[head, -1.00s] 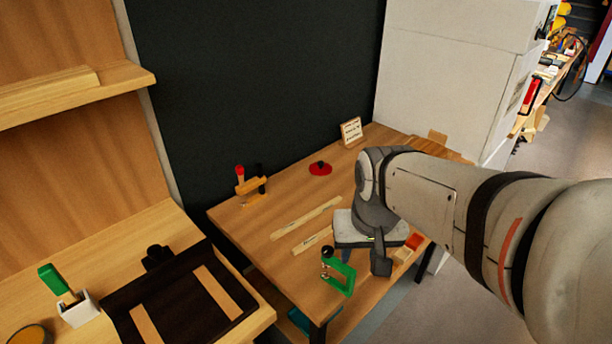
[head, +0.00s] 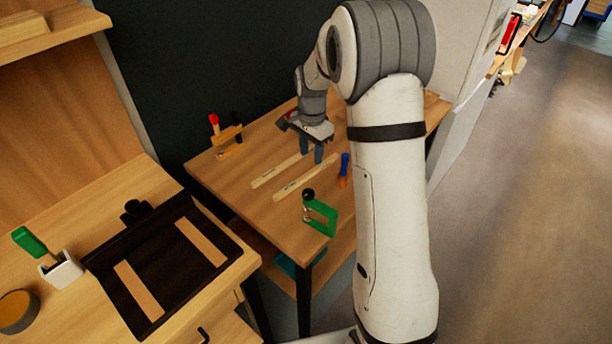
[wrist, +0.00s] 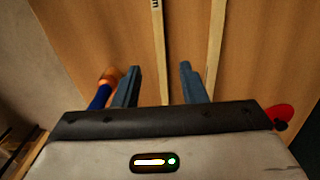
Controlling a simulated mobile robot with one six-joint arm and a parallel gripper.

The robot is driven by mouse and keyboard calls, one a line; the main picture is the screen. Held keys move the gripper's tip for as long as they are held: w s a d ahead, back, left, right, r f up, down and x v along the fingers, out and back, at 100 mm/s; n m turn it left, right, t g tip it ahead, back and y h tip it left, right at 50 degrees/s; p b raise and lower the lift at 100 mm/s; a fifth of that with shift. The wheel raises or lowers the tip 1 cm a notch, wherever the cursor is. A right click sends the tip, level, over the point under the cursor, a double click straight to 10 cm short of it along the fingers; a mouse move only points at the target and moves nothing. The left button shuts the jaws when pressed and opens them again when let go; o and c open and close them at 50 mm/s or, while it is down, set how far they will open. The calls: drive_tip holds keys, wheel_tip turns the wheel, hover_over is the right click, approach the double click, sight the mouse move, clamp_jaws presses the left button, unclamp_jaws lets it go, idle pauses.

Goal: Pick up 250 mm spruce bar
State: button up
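Two thin pale wooden bars lie side by side on the small table: a far bar (head: 275,172) and a near bar (head: 300,181). I cannot tell which is the 250 mm spruce bar; no label is legible. My gripper (head: 312,154) is over the right ends of the bars, fingers pointing down, open and empty. In the wrist view the left bar (wrist: 158,40), with dark lettering at its top, runs between the open fingertips (wrist: 159,67), below them. The right bar (wrist: 216,40) lies outside the right finger. My gripper body hides their lower ends.
A blue-handled tool (head: 344,168) stands close right of the bars. A red round object (wrist: 281,113) shows in the wrist view. The table's left part is clear.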

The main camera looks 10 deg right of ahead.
sight(308, 174)
drive_tip(key=f, duration=0.3)
drive_tip(key=a+f, duration=0.1)
drive_tip(key=f, duration=0.1)
drive_tip(key=shift+s+f, duration=0.3)
drive_tip(key=shift+s, duration=0.05)
drive_tip(key=shift+f, duration=0.5)
drive_tip(key=shift+c, duration=0.6)
clamp_jaws()
